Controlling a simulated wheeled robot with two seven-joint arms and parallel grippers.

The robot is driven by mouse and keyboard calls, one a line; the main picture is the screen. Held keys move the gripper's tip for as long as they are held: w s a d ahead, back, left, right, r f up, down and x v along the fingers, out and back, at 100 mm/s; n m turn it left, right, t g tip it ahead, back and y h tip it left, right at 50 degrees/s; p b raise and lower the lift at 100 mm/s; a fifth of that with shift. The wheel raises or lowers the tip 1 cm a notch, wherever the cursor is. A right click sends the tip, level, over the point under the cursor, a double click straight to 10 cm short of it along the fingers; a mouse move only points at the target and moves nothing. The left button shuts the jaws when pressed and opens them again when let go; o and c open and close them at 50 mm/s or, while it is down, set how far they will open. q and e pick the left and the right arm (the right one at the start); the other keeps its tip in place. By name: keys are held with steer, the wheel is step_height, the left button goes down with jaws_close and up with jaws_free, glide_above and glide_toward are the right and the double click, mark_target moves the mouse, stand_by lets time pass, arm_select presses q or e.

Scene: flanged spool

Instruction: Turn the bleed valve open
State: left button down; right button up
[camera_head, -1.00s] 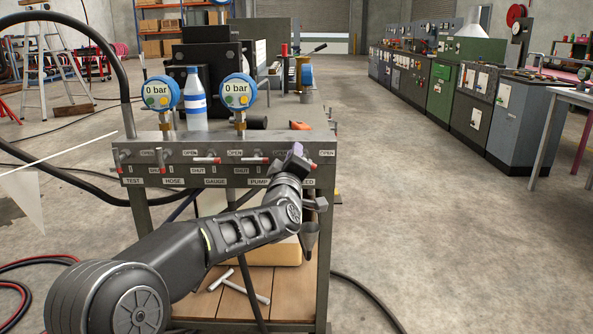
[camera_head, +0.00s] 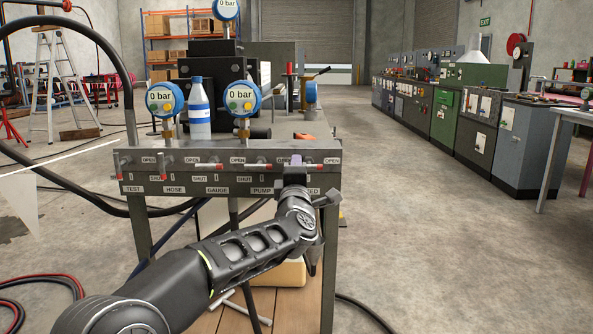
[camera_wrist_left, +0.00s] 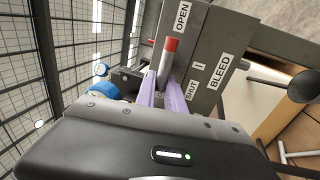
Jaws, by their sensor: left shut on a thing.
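The bleed valve handle (camera_wrist_left: 169,55) is a pale lever with a red tip, on the grey panel (camera_wrist_left: 215,45) by the BLEED label (camera_wrist_left: 220,72). In the left wrist view the lever points toward the OPEN label (camera_wrist_left: 182,16) side, away from the SHUT label (camera_wrist_left: 190,90). My left gripper (camera_wrist_left: 163,90) is shut on the lever, its purple fingers either side of it near its base. In the head view my left gripper (camera_head: 296,161) is at the panel's right end and hides most of this valve. My right gripper is not in view.
Other red-tipped levers (camera_head: 208,166) line the panel to the left. Blue gauges (camera_head: 165,100) reading 0 bar and a bottle (camera_head: 199,110) stand above. Black hoses (camera_head: 75,190) run at the left. The floor (camera_head: 430,240) right of the bench is open.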

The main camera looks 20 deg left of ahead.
arm_select(q)
steer(key=shift+f, duration=0.1)
steer(key=c, duration=1.4)
jaws_free()
steer(key=shift+c, duration=0.2)
steer(key=shift+s, duration=0.1)
steer(key=v, duration=0.7)
steer(key=shift+s+p, duration=0.3)
steer(key=shift+p, duration=0.05)
